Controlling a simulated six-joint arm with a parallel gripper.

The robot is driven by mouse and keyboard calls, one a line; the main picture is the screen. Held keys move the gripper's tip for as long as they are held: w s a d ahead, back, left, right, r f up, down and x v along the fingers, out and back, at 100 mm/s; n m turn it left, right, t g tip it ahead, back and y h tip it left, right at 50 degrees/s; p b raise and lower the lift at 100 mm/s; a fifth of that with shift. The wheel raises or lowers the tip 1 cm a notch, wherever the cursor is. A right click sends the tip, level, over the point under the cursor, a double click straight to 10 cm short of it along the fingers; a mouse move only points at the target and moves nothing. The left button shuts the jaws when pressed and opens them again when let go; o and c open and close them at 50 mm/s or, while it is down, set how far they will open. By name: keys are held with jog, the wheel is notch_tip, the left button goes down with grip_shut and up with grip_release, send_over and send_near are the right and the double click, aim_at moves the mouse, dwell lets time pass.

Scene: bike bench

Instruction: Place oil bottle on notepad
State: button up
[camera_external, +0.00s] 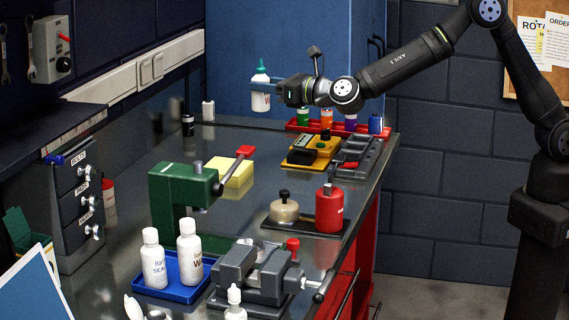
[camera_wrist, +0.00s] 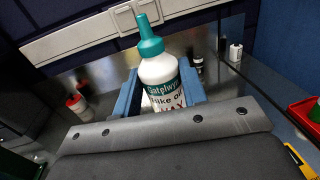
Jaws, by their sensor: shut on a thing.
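The oil bottle (camera_external: 260,97) is white with a teal nozzle cap and hangs upright in the air above the far end of the bench. My gripper (camera_external: 277,92) is shut on it from the right. In the wrist view the oil bottle (camera_wrist: 158,80) stands between my blue fingers (camera_wrist: 160,97), its label facing the camera and its lower end hidden. The yellow notepad (camera_external: 232,172) lies on the bench behind the green press, below and left of the bottle. The press and its red-tipped lever hide part of the notepad.
The green press (camera_external: 180,195) stands beside the notepad, its lever (camera_external: 235,166) reaching across it. A red tray (camera_external: 325,129) with several small bottles lies at the far edge. A blue tray (camera_external: 180,282) with two white bottles and a grey vise (camera_external: 258,270) are in front. Two small bottles stand along the back wall.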

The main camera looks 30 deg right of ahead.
jog(key=shift+s+a+f, duration=1.05)
jog(key=shift+a+f, duration=0.45)
jog(key=shift+f, duration=0.25)
jog(key=shift+s+a+f, duration=1.05)
jog(key=shift+a+f, duration=0.45)
jog(key=shift+f, duration=0.3)
jog(key=shift+s+a+f, duration=1.05)
jog(key=shift+a+f, duration=0.45)
jog(key=shift+f, duration=0.25)
jog(key=shift+f, duration=0.15)
jog(key=o, duration=1)
jog(key=shift+o, duration=0.2)
jog(key=shift+r, duration=0.2)
jog(key=v, duration=1.2)
